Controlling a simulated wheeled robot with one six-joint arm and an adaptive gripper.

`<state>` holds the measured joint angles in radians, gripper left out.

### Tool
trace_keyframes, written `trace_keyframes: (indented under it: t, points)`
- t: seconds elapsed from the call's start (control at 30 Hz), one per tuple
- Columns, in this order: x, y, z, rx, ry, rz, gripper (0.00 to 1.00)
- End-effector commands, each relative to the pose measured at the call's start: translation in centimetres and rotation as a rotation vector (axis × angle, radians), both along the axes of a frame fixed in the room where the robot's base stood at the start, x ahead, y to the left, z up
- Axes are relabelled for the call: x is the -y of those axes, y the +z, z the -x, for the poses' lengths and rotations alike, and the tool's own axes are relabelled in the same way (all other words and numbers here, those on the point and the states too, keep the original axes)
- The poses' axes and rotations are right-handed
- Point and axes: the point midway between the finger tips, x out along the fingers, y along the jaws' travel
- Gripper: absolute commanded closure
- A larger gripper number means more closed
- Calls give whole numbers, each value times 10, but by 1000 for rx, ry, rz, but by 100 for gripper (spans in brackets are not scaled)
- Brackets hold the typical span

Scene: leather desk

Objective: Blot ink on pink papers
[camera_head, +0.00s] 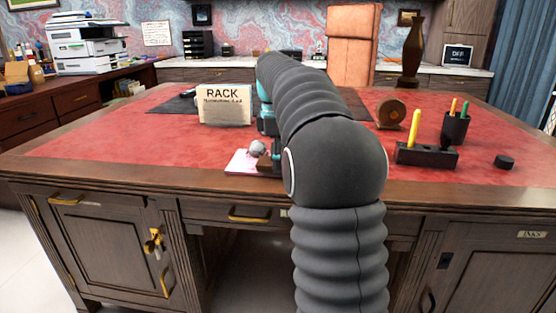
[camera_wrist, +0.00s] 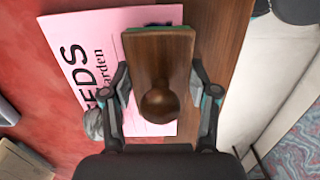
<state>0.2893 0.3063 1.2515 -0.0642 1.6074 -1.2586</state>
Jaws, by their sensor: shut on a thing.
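A pink paper (camera_wrist: 90,35) with dark lettering reading "EEDS" and "arden" lies at the front edge of the desk. It also shows in the head view (camera_head: 238,165). A wooden blotter (camera_wrist: 160,55) with a round knob and a green edge is between the fingers of my gripper (camera_wrist: 160,80), which is shut on it. In the head view my arm hides most of my gripper; part of the blotter (camera_head: 264,163) shows.
A grey lump (camera_wrist: 93,124) sits at the paper's edge. A RACK card (camera_head: 225,105) stands behind on the red desk top (camera_head: 100,130). A pen holder (camera_head: 455,128), a dark block with a yellow item (camera_head: 426,154) and a black disc (camera_head: 504,161) stand right. The desk's left side is clear.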

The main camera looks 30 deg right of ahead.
Motion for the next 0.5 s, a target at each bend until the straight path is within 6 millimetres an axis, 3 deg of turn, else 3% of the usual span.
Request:
trace_keyframes:
  t: [0.5]
  points:
    - [7, -1, 5, 154, -1, -217, 68]
